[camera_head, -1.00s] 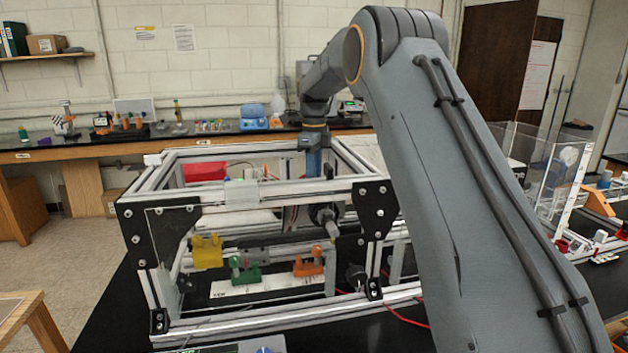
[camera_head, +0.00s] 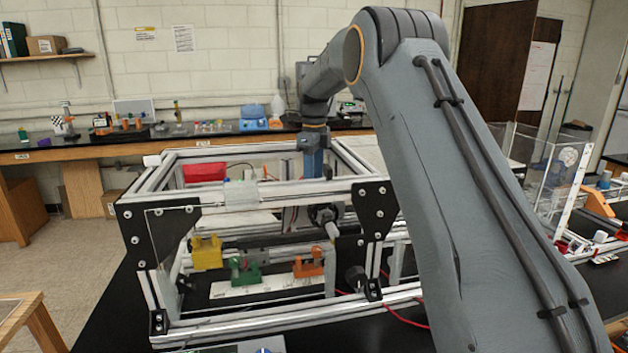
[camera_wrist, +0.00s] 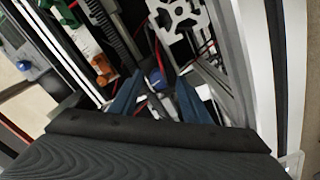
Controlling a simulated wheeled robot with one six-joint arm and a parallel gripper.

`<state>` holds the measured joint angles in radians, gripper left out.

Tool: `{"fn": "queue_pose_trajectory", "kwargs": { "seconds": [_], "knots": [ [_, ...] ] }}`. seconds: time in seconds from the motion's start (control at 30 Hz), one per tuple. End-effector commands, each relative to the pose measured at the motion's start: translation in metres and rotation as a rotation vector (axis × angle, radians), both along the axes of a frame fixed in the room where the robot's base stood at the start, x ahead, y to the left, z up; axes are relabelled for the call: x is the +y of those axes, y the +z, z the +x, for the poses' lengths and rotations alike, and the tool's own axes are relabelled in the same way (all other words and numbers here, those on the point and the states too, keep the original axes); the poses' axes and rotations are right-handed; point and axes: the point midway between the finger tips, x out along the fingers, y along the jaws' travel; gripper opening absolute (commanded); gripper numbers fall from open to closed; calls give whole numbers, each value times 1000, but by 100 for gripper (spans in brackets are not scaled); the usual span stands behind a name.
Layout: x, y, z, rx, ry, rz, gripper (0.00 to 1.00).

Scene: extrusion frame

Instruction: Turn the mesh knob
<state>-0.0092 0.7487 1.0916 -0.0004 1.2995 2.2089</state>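My gripper (camera_wrist: 158,98) shows in the wrist view as two blue fingers spread apart, with a gap between them. A small blue round part (camera_wrist: 155,76) shows beyond the fingertips, roughly in line with the gap. I cannot tell for sure whether it is the mesh knob. In the head view my arm reaches over the extrusion frame (camera_head: 225,340), and its blue end (camera_head: 312,163) points down behind the top rail; the fingertips are hidden there. A dark round knob (camera_head: 356,277) sits low at the frame's right front, and a pale cylinder (camera_head: 332,231) sticks out above it.
Metal rails and black corner plates (camera_head: 158,240) surround the space near my gripper. Inside the frame are a yellow block (camera_head: 207,253), a green part (camera_head: 246,272) and an orange part (camera_head: 308,264). Red cable (camera_head: 405,318) runs at the lower right. A clear box (camera_head: 535,165) stands right.

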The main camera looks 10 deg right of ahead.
Motion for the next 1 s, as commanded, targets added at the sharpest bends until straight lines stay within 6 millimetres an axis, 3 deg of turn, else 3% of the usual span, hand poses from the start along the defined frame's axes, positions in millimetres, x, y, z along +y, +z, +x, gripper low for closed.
{"fn": "queue_pose_trajectory", "kwargs": {
  "seconds": [0.17,0.63,1.0],
  "knots": [
    [0,5,1,-1,0,0,43],
    [0,71,1,-2,0,0,43],
    [0,78,0,0,-1,0,43]
  ]
}}
